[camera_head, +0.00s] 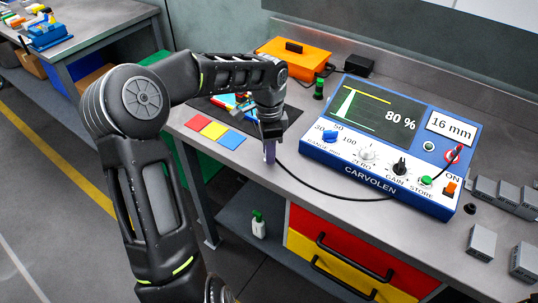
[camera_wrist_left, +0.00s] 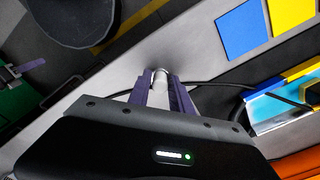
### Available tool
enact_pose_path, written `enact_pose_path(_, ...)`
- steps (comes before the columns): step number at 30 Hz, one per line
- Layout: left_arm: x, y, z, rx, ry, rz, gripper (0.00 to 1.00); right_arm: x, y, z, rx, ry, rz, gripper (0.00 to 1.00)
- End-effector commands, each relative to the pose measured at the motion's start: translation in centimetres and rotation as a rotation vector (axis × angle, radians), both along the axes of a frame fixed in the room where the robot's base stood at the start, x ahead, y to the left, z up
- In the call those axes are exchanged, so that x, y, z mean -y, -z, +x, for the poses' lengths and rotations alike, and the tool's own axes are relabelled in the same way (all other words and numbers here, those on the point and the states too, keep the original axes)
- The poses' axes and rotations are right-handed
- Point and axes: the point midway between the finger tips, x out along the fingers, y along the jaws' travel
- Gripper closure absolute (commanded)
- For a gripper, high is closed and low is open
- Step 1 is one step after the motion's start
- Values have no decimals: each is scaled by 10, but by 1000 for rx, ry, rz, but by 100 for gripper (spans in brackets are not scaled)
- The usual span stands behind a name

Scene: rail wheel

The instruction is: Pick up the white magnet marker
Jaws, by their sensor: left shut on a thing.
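My left gripper (camera_head: 269,150) reaches down at the front edge of the grey workbench (camera_head: 233,160), left of the blue CARVOLEN instrument. In the left wrist view its purple fingers (camera_wrist_left: 161,88) are shut on a small whitish, rounded piece (camera_wrist_left: 160,74), which looks like the white magnet marker. Only its end shows between the fingertips; the rest is hidden. In the head view the fingers hide it. I cannot tell whether it touches the bench. My right gripper is not in view.
The blue instrument (camera_head: 325,151) has a black cable (camera_head: 318,188) running close by the gripper. Red, yellow and blue cards (camera_head: 213,130) lie to the left. An orange case (camera_head: 300,62) stands behind. Grey blocks (camera_head: 481,242) sit at the right. Drawers (camera_head: 340,240) are below.

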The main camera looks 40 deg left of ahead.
Motion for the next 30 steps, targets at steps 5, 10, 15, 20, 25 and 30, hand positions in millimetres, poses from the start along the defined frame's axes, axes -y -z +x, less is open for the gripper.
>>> enact_pose_path(5,0,-1,0,1,0,1,100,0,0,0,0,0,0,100)
enact_pose_path(10,-1,-14,1,2,-1,4,100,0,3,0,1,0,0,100)
enact_pose_path(15,0,-43,1,5,-1,2,100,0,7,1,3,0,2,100)
enact_pose_path(20,0,-74,1,4,0,2,100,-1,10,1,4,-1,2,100)
enact_pose_path(25,1,-96,0,1,1,0,100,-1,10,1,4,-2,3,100)
enact_pose_path(30,0,-101,0,1,0,-1,100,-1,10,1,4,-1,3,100)
